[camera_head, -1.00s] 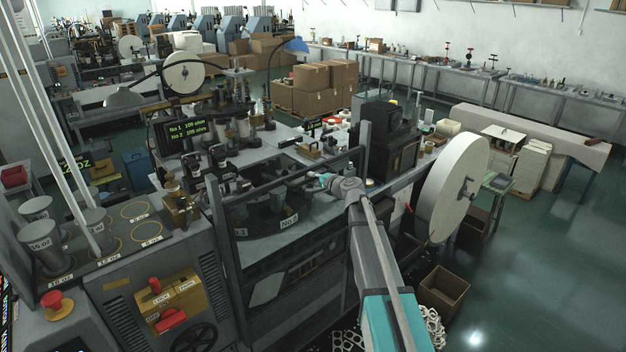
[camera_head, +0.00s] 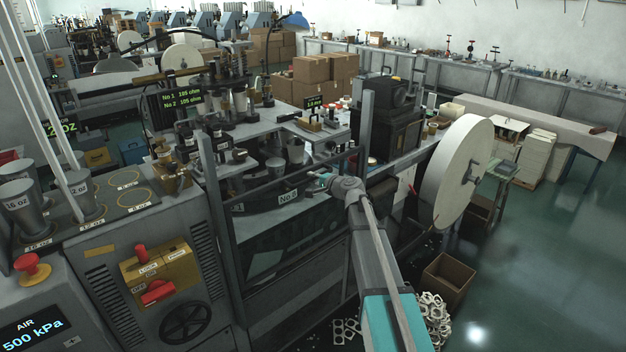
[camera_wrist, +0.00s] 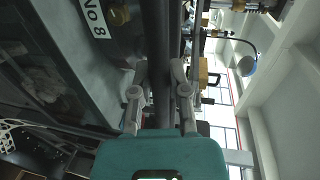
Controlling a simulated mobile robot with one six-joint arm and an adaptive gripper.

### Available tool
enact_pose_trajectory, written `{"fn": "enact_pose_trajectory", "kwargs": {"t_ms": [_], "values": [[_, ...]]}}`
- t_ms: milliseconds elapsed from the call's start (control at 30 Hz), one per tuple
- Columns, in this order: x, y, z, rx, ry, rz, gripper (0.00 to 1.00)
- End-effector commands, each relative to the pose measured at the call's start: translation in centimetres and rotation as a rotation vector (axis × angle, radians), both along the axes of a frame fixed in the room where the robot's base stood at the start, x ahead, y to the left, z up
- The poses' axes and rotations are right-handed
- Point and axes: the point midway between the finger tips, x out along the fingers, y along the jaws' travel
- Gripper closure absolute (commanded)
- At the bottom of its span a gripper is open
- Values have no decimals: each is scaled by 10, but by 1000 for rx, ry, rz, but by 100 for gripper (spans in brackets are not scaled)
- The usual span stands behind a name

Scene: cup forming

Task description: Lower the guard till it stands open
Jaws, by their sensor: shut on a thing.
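The guard (camera_head: 280,240) is a dark see-through panel in a frame on the front of the forming machine, between two grey uprights. The exact contact is partly hidden by the fingers.
A control cabinet with a red-handled yellow switch box (camera_head: 160,272) stands left of the guard. A large white reel (camera_head: 455,172) and an open carton (camera_head: 447,282) are at the right. A grey crossbar (camera_head: 290,175) spans the uprights. Green floor is clear farther right.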

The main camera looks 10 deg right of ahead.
Motion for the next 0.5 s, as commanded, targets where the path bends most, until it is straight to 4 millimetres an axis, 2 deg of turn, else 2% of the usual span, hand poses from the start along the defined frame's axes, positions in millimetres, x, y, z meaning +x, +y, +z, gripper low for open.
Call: {"fn": "enact_pose_trajectory", "kwargs": {"t_ms": [33,500], "values": [[0,0,-15,-1,0,1,100],[0,0,-82,-1,0,1,100]]}}
